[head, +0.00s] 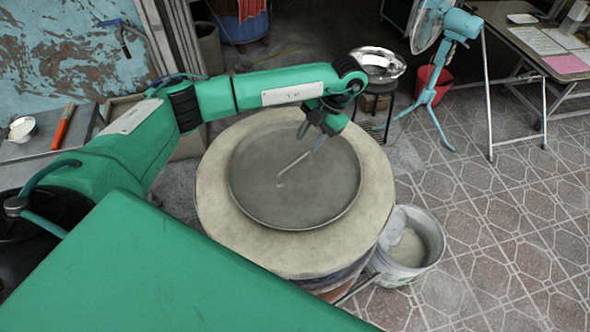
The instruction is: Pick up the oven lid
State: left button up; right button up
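The oven lid (262,190) is a round grey metal disc with a raised rim, lying flat on top of the pale, round barrel oven (222,232). A thin bar handle (292,168) runs slantwise across the lid's middle. My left gripper (311,139) points down over the far part of the lid, near the handle's upper right end. Its dark fingers are apart, with nothing seen between them. I cannot tell how high they are above the handle. My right gripper is not in view.
A white bucket (432,240) stands close to the oven's right side. A metal bowl (378,64) on a stand, a teal fan (440,40) and a table (540,45) are behind. A side table (30,150) with a brush is at left. The tiled floor at right is clear.

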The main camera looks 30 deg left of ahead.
aim_at(296, 160)
pick_arm(q)
jog(key=x, duration=0.4)
jog(key=shift+s+a+f+p, duration=0.1)
jog(key=shift+s+f+p, duration=0.05)
jog(key=shift+f+p, duration=0.2)
jog(key=shift+s+a+f, duration=0.1)
jog(key=shift+f, duration=0.1)
jog(key=p+x, duration=0.2)
jog(key=x, duration=0.2)
jog(key=shift+a, duration=0.1)
jog(key=shift+f, duration=0.3)
jog(key=c, duration=0.6)
grip_shut()
